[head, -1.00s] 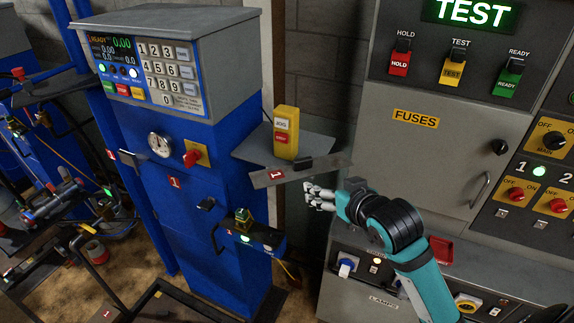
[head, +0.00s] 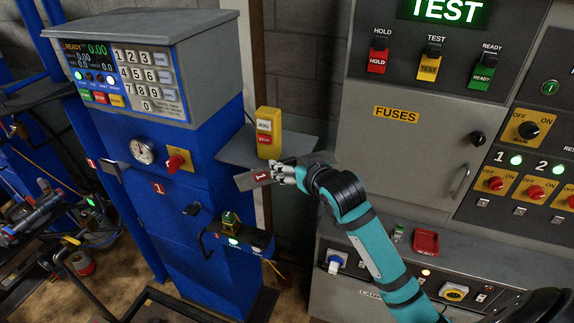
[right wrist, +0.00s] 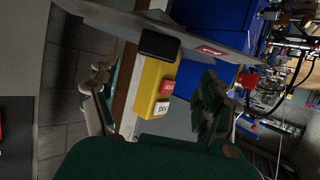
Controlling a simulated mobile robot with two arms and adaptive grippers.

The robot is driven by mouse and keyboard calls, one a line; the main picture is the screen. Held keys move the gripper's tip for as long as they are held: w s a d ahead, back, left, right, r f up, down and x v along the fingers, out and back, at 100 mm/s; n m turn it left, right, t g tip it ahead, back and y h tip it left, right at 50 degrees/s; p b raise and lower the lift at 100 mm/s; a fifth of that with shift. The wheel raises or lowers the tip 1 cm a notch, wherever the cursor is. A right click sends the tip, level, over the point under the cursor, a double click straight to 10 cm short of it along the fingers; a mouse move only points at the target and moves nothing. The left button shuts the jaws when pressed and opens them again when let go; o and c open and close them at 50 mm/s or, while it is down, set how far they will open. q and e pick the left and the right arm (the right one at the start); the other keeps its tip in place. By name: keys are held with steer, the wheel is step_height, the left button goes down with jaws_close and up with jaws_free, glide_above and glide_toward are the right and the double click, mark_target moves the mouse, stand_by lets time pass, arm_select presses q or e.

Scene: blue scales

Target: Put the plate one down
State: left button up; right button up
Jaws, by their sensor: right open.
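Plate one (head: 246,182) is a grey panel with a red "1" label, at the front of a grey shelf on the blue scale. In the right wrist view, the open fingers (right wrist: 155,85) stand apart with nothing held. I cannot tell whether they touch the plate. My left gripper is not in view.
A yellow control box (head: 268,135) stands on the shelf above the plate. Below is a small blue bracket (head: 240,241) with lit buttons.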

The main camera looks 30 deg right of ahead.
mark_target(288, 161)
steer(key=p+x, duration=0.1)
steer(key=x, duration=0.2)
steer(key=p+x, duration=0.1)
steer(key=shift+w+d+f+p, duration=0.15)
steer(key=shift+w+d+p, duration=0.1)
steer(key=shift+d+p, duration=0.1)
steer(key=shift+w+f, duration=0.25)
steer(key=shift+w, duration=0.1)
steer(key=shift+s, duration=0.1)
steer(key=c, duration=1.4)
steer(key=shift+r, duration=0.1)
steer(key=shift+c, duration=1)
